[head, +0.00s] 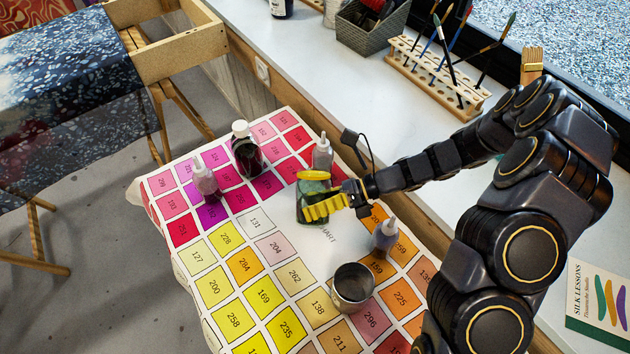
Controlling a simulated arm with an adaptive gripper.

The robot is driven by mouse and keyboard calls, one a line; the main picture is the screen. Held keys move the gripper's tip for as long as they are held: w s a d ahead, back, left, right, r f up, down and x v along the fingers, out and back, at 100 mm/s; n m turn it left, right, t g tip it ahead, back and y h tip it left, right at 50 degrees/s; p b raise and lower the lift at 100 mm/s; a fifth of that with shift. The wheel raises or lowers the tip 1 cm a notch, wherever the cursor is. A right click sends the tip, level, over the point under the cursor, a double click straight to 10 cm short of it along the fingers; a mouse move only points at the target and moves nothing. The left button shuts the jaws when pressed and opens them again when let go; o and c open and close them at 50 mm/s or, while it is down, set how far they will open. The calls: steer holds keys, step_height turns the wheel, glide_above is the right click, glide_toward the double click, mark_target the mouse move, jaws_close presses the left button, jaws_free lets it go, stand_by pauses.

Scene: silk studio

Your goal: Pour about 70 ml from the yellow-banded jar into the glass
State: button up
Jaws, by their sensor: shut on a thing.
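The greenish see-through jar (303,189) is at the middle of the patterned cloth, with yellow near its top. My gripper (312,196) is shut on this jar, its ribbed yellow finger across the near side. The finger hides part of the jar, and I cannot tell whether the jar touches the cloth. The jar looks about upright. I cannot make out a band for certain or the liquid level. A grey, round, open-topped vessel (353,288) stands nearer the front, below and right of my gripper. It looks metallic, and I see no clear drinking glass.
A dark bottle with a white cap (246,152) and small nozzle bottles stand around: one left (205,181), one behind (322,153), one right (385,237). The numbered colour cloth (262,292) is bare at front left. A wooden brush rack (437,72) stands on the white counter.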

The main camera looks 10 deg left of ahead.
mark_target(311, 226)
steer(key=shift+f, duration=0.1)
stand_by(0.4)
steer(key=shift+f+n+t, duration=0.1)
steer(key=shift+n+t, duration=0.2)
steer(key=shift+s+f+n+t, duration=0.4)
steer(key=shift+n, duration=0.1)
steer(key=shift+s+f+n+t, duration=0.2)
steer(key=shift+f+n, duration=0.1)
steer(key=shift+f, duration=0.2)
steer(key=shift+s+f+n+t, duration=0.2)
steer(key=shift+f+n, duration=0.1)
steer(key=shift+f, duration=0.2)
steer(key=shift+s+d+r+n+t, duration=0.15)
steer(key=shift+s+n+t, duration=0.35)
steer(key=shift+n, duration=0.4)
steer(key=shift+s+f+n+t, duration=0.2)
steer(key=shift+f+n+t, duration=0.35)
steer(key=shift+f, duration=0.55)
